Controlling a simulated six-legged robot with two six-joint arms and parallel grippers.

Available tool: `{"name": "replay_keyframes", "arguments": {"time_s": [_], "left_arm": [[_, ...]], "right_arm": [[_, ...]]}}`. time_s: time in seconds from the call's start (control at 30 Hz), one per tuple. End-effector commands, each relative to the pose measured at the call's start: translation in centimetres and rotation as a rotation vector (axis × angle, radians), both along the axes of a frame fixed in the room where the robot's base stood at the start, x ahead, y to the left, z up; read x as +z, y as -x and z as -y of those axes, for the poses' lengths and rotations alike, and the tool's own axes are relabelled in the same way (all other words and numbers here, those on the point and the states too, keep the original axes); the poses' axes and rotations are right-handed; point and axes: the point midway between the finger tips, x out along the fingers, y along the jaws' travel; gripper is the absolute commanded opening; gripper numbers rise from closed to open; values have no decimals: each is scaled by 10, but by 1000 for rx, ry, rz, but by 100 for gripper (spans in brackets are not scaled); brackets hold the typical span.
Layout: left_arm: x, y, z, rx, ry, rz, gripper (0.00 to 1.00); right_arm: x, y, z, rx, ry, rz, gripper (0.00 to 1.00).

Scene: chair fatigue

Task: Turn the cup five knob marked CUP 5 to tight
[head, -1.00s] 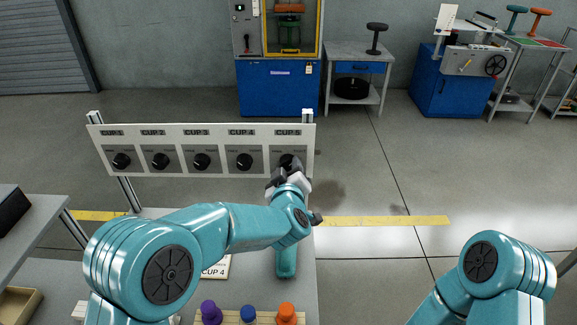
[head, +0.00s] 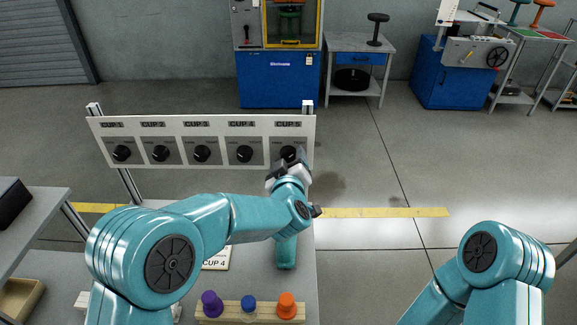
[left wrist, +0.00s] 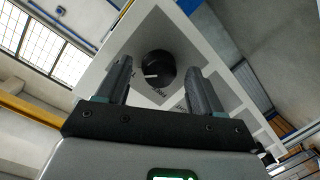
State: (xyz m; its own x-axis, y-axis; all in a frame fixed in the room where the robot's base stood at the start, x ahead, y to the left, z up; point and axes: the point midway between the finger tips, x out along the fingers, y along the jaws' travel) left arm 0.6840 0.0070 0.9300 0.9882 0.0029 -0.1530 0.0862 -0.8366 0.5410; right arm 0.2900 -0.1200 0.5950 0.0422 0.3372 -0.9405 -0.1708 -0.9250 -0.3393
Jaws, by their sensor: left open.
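The white panel (head: 215,125) holds a row of black knobs labelled CUP 1 to CUP 5. The CUP 5 knob (head: 288,152) is at the right end, partly covered by my left gripper (head: 287,165) in the head view. In the left wrist view the black knob (left wrist: 159,66) with a white pointer mark lies ahead, between the open fingers of my left gripper (left wrist: 158,88). The fingers do not appear to touch it. The lettering around the knob is too small to read fully. My right gripper is out of view; only part of its arm shows at lower right.
A grey table (head: 40,215) stands at left. The floor right of the panel is clear.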

Motion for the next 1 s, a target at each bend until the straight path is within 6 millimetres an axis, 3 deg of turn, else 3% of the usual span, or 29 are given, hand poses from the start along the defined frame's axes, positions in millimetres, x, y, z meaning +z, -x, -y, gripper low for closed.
{"name": "replay_keyframes", "arguments": {"time_s": [0.17,0.6,0.8,1.0], "left_arm": [[3,21,1,-2,-1,0,67],[20,130,1,-3,0,2,67],[24,155,1,-1,-1,1,67],[25,161,0,1,0,1,67]], "right_arm": [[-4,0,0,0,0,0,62],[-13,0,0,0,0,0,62],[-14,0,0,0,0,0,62],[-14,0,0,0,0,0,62]]}}
